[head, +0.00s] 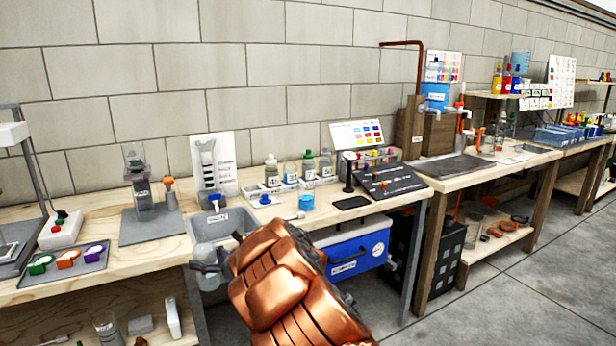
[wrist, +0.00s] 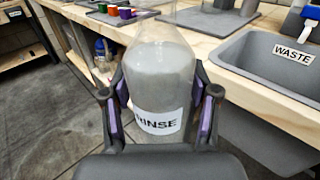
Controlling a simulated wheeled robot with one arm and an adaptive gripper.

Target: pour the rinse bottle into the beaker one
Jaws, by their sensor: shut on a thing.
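My gripper (wrist: 161,100) is shut on the rinse bottle (wrist: 160,65), a clear bottle of greyish contents with a white RINSE label. The bottle is upright between the two fingers in the wrist view. In the head view the bottle (head: 205,254) is in front of the bench's front edge, left of my copper-coloured arm. A small beaker with blue liquid (head: 306,202) stands on the bench, right of the sink; I cannot read whether it is beaker one. Other clear vessels (head: 104,325) are on the lower shelf at the left.
The grey WASTE sink (wrist: 270,95) is set in the bench, right of the bottle in the wrist view. A rack of bottles (head: 290,180) and a dark sloped panel (head: 392,181) stand behind and beside the blue-liquid beaker. A tray of coloured-lidded pots (head: 66,262) is at the left.

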